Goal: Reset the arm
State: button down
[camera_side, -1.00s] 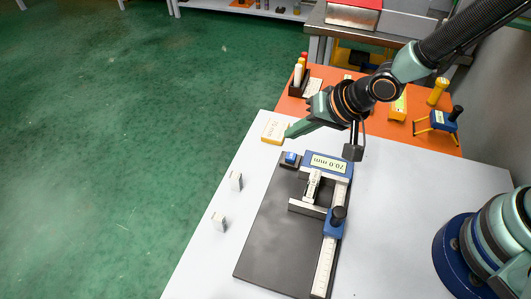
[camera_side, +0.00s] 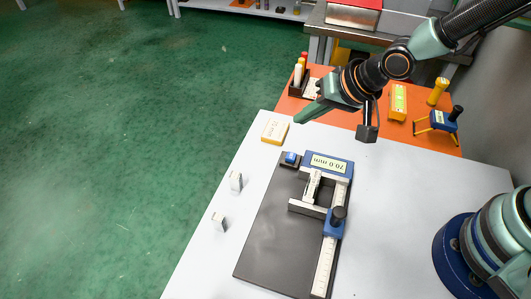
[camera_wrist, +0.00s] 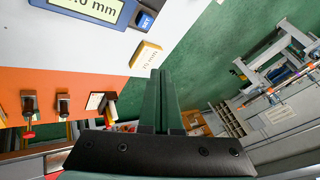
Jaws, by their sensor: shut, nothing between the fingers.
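My gripper (camera_side: 298,121) is in the air over the far left part of the white table, close to the orange mat in the side view. Its green fingers are together with nothing between them; they also show shut in the wrist view (camera_wrist: 160,72). A vise-like measuring tool (camera_side: 330,225) with a display reading 70.0 mm lies on a dark plate (camera_side: 270,235). A small block (camera_side: 312,185) sits between its jaws. A blue button (camera_side: 291,158) is at the plate's far corner.
A yellow-and-white labelled block (camera_side: 274,131) lies near the gripper. Two small grey blocks (camera_side: 235,181) (camera_side: 218,222) stand on the table's left side. A pen holder (camera_side: 299,82), a yellow device (camera_side: 398,100), a torch (camera_side: 438,91) and a blue gauge (camera_side: 438,121) stand on the orange surface.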

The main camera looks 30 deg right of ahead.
jog(key=s+d+r+n+h, duration=0.1)
jog(key=s+d+r, duration=0.3)
jog(key=d, duration=0.5)
jog(key=s+d+r+n+h, duration=0.2)
jog(key=s+d+r+n, duration=0.1)
jog(key=d+r, duration=0.6)
jog(key=shift+s+d+g, duration=0.25)
jog(key=shift+s+g, duration=0.15)
jog(key=shift+s, duration=0.1)
